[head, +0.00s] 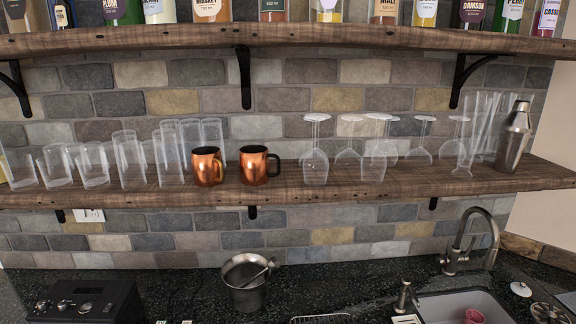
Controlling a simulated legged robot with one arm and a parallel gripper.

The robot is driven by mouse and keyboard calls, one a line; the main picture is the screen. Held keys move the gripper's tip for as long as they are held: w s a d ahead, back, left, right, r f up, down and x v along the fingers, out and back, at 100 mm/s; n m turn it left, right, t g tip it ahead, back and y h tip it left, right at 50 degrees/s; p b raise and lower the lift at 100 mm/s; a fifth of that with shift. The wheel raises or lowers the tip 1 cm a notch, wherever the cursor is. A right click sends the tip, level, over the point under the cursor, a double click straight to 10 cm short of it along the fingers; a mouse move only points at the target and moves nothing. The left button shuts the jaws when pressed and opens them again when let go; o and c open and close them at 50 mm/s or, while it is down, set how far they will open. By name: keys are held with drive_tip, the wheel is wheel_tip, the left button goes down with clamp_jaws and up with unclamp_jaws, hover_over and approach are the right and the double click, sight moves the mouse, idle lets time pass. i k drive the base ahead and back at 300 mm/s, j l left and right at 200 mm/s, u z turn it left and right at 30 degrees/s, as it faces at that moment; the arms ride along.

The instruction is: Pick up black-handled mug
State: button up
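The black-handled mug (253,166) is a copper mug standing upright on the lower wooden shelf (420,186), near the middle. Its dark handle is on the right side. A second copper mug (206,167) stands just to its left with a small gap between them; its handle looks copper or gold. My gripper is not in the head view.
Clear glasses (129,160) crowd left of the mugs; upturned stemmed glasses (315,165) stand to the right. A metal shaker (513,137) is at the shelf's right end. An upper shelf (330,38) holds bottles. Below are a metal bucket (243,290) and a faucet (472,240).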

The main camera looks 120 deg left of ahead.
sight(254, 164)
drive_tip(key=u, duration=4.1)
